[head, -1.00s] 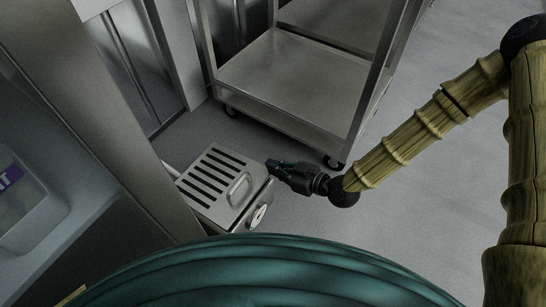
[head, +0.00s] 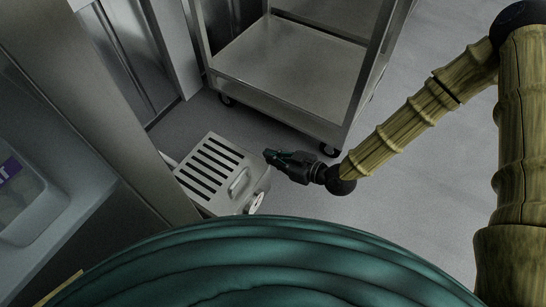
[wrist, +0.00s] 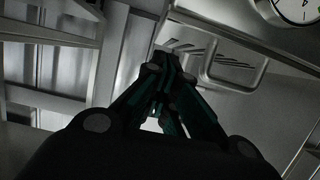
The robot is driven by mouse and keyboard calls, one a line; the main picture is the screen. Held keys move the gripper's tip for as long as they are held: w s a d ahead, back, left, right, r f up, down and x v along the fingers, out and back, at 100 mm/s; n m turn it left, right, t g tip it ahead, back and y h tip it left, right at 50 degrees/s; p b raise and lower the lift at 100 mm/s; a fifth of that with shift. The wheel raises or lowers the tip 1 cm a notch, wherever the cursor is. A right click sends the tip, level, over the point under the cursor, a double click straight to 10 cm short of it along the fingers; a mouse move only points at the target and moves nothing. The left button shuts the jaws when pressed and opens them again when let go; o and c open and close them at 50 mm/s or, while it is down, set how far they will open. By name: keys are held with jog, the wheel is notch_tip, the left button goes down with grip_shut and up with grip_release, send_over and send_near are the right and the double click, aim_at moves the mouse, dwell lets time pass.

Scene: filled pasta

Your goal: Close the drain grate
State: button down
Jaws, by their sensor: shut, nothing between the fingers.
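The drain grate (head: 212,165) is a slotted metal lid on a low steel box (head: 257,181) on the floor, at the lower middle of the head view. It has a loop handle (head: 238,183) on its right side and looks lying flat over the box. My gripper (head: 267,154) is shut and empty, just right of the box's far right corner. In the wrist view my gripper (wrist: 165,62) points toward the slots, and the handle (wrist: 232,65) is right of the fingers. I cannot tell whether the fingertips touch the grate.
A steel cart (head: 285,75) on casters stands just behind my gripper. A round dial (head: 257,203) sits on the box's front; it also shows in the wrist view (wrist: 296,8). A steel post and counter (head: 60,200) border the left. Floor (head: 430,130) is open at right.

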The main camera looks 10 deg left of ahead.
jog(key=s+d+p, duration=0.4)
jog(key=d+p, duration=0.1)
jog(key=d, duration=0.3)
jog(key=shift+d+f+p, duration=0.15)
jog(key=shift+d+p, duration=0.2)
jog(key=s+d+f+m+g+h+p, duration=0.1)
jog(key=s+d+f+m+g+h, duration=0.2)
jog(key=s+d+f+m+h, duration=0.55)
jog(key=s+d+r+m+g+h+p, duration=0.1)
jog(key=s+d+r+m+h, duration=0.15)
jog(key=s+d, duration=0.35)
jog(key=s+d+r+m+g+h+p, duration=0.1)
jog(key=s+d+r+m+g+h, duration=0.15)
jog(key=s+d, duration=0.4)
notch_tip(320, 180, up, 36)
jog(key=p, duration=3.7)
jog(key=shift+w+t, duration=0.35)
jog(key=shift+w, duration=0.05)
